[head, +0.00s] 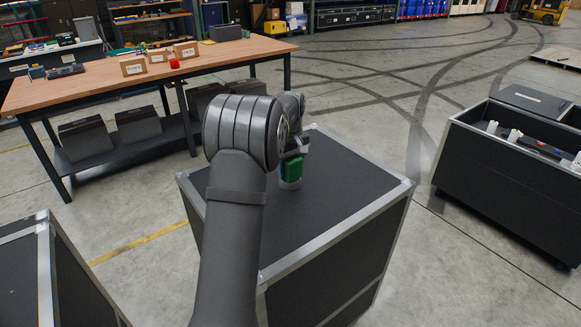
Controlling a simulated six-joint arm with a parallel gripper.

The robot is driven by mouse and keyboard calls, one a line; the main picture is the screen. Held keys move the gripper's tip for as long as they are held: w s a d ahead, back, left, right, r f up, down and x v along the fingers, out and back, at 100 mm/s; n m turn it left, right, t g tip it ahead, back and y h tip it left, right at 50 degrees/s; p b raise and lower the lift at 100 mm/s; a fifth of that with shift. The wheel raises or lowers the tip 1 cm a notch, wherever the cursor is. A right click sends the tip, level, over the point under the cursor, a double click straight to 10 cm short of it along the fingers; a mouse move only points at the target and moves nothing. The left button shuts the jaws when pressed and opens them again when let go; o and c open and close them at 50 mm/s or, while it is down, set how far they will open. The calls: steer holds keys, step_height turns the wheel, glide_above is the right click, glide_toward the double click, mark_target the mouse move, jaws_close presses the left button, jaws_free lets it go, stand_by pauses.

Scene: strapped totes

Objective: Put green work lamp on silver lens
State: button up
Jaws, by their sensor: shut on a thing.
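The green work lamp (292,171) is a small green block over the black case top in the head view. My gripper (296,153) is shut on it from above, and my arm hides part of the jaws. A small silver-grey piece (290,185) shows directly below the green part. I cannot tell whether this is the silver lens or the lamp's own lower end, nor whether it touches the case top. No other silver lens stands out.
The black case (345,200) has silver metal edges, and its visible top is otherwise clear. An open black case (500,185) with small items stands right. Another case (55,275) is at lower left. A wooden workbench (110,82) with cardboard boxes stands behind left.

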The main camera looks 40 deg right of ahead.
steer(key=o, duration=1.1)
steer(key=shift+f, duration=0.15)
step_height(320, 180, up, 12)
steer(key=shift+r, duration=0.15)
steer(key=shift+f, duration=4.2)
